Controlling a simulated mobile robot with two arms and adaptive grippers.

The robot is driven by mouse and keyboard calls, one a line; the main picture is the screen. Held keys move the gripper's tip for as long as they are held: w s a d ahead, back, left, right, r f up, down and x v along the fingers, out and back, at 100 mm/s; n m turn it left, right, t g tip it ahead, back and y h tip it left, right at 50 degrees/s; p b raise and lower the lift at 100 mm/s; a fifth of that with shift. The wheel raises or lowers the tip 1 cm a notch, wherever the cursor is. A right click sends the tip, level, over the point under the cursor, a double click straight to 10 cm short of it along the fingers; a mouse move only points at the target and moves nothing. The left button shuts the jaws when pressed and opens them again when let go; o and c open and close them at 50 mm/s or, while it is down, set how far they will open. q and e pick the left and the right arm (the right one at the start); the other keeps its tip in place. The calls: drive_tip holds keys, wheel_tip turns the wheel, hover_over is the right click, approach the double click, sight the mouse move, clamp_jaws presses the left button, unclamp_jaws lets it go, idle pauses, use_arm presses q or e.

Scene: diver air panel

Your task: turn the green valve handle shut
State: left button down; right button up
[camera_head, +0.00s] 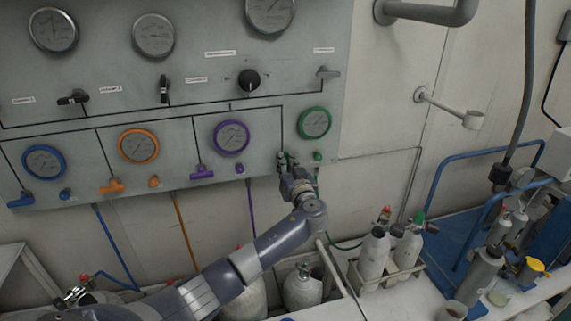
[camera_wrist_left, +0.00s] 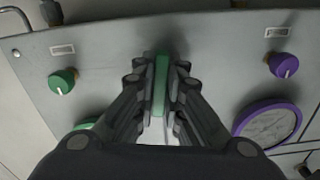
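The green valve handle (camera_wrist_left: 160,85) sits between the two finger pads of my left gripper (camera_wrist_left: 163,88) in the left wrist view, with a pad against each side of it. It stands lengthwise up and down in that view. In the head view my left gripper (camera_head: 287,160) is at the panel's lower right, below and left of the green-rimmed gauge (camera_head: 314,123), and hides most of the handle. A small green knob (camera_head: 317,156) is just right of the gripper; it also shows in the wrist view (camera_wrist_left: 62,82). My right gripper is not in view.
The grey panel (camera_head: 190,75) also carries purple (camera_head: 201,171), orange (camera_head: 112,185) and blue (camera_head: 21,199) handles, left of the gripper. A purple knob (camera_wrist_left: 284,65) is near it. Gas cylinders (camera_head: 373,255) stand below right.

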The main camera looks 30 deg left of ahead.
use_arm(q)
drive_tip(key=shift+f+m+b, duration=0.15)
drive_tip(key=shift+m+b, duration=0.45)
drive_tip(key=shift+b, duration=0.1)
drive_tip(key=shift+m+b, duration=0.45)
drive_tip(key=shift+m, duration=2.15)
drive_tip(key=m, duration=0.4)
drive_tip(key=shift+s+r, duration=0.1)
drive_tip(key=shift+r, duration=0.15)
drive_tip(key=m+p, duration=0.2)
drive_tip(key=m, duration=0.3)
drive_tip(key=shift+m, duration=0.4)
drive_tip(key=shift+p, duration=0.3)
